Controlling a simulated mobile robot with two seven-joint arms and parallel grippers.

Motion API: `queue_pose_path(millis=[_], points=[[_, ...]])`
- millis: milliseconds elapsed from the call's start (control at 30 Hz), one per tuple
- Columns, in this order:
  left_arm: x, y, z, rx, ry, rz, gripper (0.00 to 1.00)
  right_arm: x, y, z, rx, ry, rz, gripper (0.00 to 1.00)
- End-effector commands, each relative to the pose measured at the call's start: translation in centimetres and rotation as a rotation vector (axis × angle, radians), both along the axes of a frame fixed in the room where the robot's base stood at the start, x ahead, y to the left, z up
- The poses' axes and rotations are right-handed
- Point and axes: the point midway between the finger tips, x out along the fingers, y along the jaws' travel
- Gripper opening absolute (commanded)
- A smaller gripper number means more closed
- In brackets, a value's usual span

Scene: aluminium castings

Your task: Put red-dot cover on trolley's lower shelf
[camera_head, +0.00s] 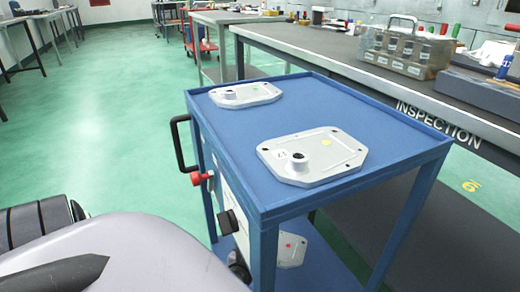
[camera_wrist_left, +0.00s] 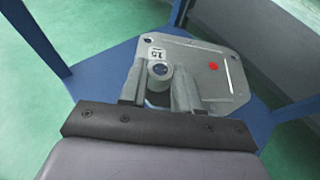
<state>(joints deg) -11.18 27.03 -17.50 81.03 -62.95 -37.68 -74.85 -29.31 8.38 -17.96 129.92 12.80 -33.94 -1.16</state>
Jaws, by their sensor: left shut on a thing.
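The red-dot cover (camera_wrist_left: 200,60) is a grey plate with cut corners, a raised round boss, a number label and a red dot. My left gripper (camera_wrist_left: 160,85) is shut on its boss. The cover is over the blue lower shelf (camera_wrist_left: 105,67) of the trolley; I cannot tell whether it touches it. In the head view the cover (camera_head: 291,250) shows partly below the trolley's top (camera_head: 235,120), behind a front leg; the gripper is mostly hidden there. My right gripper is not in view.
A yellow-dot cover (camera_head: 312,155) and another grey cover (camera_head: 246,94) lie on the trolley's top shelf. A black handle (camera_head: 180,145) and red knob (camera_head: 200,178) stick out at its left. The inspection bench (camera_head: 340,70) stands close behind. Green floor at left is open.

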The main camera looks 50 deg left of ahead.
Motion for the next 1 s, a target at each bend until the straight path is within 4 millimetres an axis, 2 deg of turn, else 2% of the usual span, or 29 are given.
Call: queue_pose_path(millis=[33, 200, 300, 400, 600, 833, 1000], points=[[0.1, 0.0, -1.7, 0.0, -0.002, 0.0, 0.0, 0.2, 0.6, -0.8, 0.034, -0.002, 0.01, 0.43], [0.1, 0.0, -5.1, -0.001, -0.003, 0.0, 0.0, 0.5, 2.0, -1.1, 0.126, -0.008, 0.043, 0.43], [0.1, 0.0, -6.7, 0.001, -0.003, 0.0, 0.0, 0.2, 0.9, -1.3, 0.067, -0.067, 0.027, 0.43], [0.1, 0.0, -7.8, 0.001, -0.003, 0.0, 0.0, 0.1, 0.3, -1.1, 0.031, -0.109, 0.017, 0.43], [0.1, 0.0, -8.7, -0.001, -0.004, 0.0, 0.0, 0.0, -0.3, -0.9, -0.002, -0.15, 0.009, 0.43], [0.1, 0.0, -11.7, 0.0, -0.002, -0.001, 0.0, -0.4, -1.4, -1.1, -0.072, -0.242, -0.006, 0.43], [0.1, 0.0, -12.6, 0.0, -0.003, -0.001, 0.0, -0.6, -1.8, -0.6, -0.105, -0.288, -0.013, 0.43]])
